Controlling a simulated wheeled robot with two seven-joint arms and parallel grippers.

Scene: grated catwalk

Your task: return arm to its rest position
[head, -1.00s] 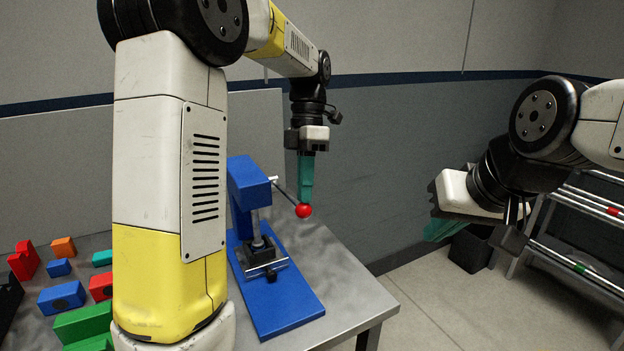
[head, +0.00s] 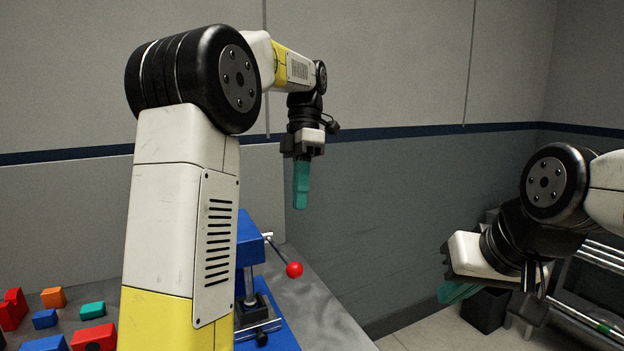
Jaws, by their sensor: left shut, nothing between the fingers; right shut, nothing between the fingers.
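My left arm crosses the middle of the head view. My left gripper (head: 301,186), with teal fingers, points down and is shut and empty. It hangs in the air above a blue press (head: 249,244) on the table, apart from the red ball (head: 294,270) at the end of the press lever. My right gripper (head: 458,291) is at the right, pointing down-left, shut with nothing in it, away from the table. My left arm hides part of the press.
Several coloured blocks, such as an orange block (head: 54,297) and a teal block (head: 93,310), lie on the grey table (head: 322,308) at the left. A dark bin (head: 484,311) and a metal rack (head: 601,255) stand at the right. A grey wall is behind.

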